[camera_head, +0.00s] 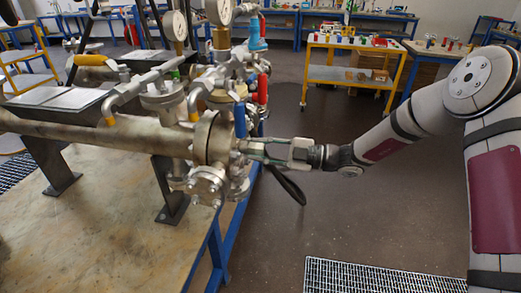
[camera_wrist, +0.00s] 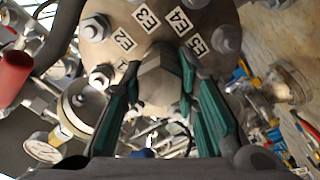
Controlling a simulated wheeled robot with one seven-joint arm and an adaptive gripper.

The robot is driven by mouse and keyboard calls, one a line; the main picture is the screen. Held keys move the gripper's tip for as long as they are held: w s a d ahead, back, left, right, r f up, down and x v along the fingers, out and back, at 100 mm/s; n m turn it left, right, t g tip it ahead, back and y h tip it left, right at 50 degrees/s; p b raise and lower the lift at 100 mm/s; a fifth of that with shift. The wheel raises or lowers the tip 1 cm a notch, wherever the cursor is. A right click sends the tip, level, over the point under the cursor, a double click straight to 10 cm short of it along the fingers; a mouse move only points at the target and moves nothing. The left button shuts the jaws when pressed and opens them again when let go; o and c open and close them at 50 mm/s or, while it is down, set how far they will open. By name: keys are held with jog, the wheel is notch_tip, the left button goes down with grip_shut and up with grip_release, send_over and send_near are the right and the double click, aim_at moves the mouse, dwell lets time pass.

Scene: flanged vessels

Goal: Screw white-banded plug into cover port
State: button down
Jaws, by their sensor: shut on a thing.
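The round metal cover (camera_wrist: 118,38) faces me in the wrist view, with bolts around its rim and labels E2, E3, E4 and E5. In the head view the cover (camera_head: 217,138) closes the right end of the horizontal vessel. My gripper (camera_wrist: 160,78) is shut on a grey hex-headed plug (camera_wrist: 157,66) in front of the cover's lower middle. No white band can be made out on the plug. How deep it sits in the port is hidden behind its head. In the head view my gripper (camera_head: 257,149) reaches the cover from the right.
A red-handled valve (camera_head: 263,89) and a blue handle (camera_head: 240,120) stand close above my gripper. A bolted flange (camera_head: 208,184) sits below the vessel. The workbench (camera_head: 120,240) has a blue frame edge. Floor to the right is clear up to a grating (camera_head: 380,277).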

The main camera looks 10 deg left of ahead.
jog(key=c, duration=1.2)
grip_release()
jog(key=d, duration=1.2)
jog(key=shift+s, duration=0.15)
jog(key=shift+c, duration=0.2)
jog(key=shift+a+n+b, duration=1.65)
jog(key=shift+a+n, duration=4.35)
